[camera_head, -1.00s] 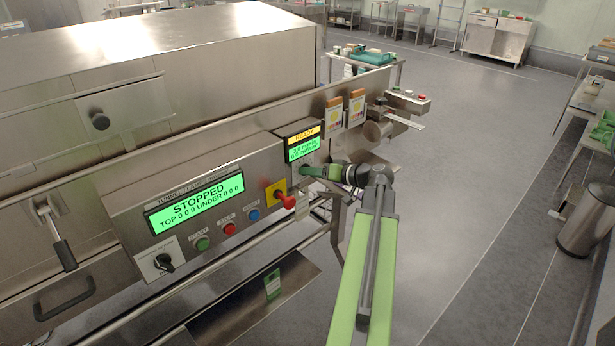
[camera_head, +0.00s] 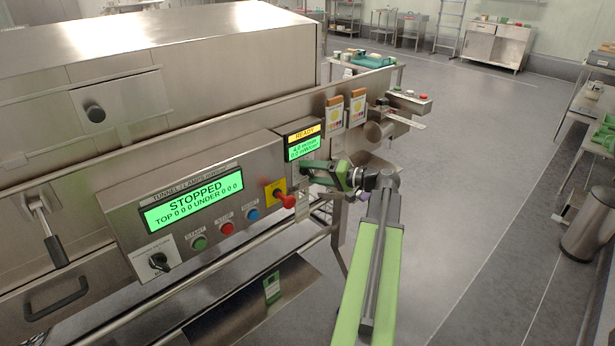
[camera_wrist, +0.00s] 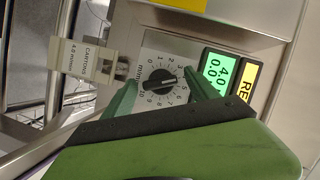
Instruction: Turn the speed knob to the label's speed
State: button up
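The speed knob (camera_wrist: 160,83) is black, on a white numbered dial in the wrist view. Its bar lies nearly level, with the right end near the 4. My gripper (camera_wrist: 162,88) is open, with its green fingers on either side of the knob and visible space between them and it. The label (camera_wrist: 84,60) hangs left of the dial and reads "CARTONS 4.0 m/min". In the head view my gripper (camera_head: 308,168) hides the knob.
A red knob on a yellow plate (camera_head: 284,197) sits close left of my gripper. The main panel display (camera_head: 192,199) reads "STOPPED", above green, red and blue buttons. Open floor (camera_head: 470,180) lies to the right.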

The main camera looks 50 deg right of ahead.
jog(key=shift+s, duration=0.1)
jog(key=p+v, duration=0.3)
jog(key=v, duration=1.4)
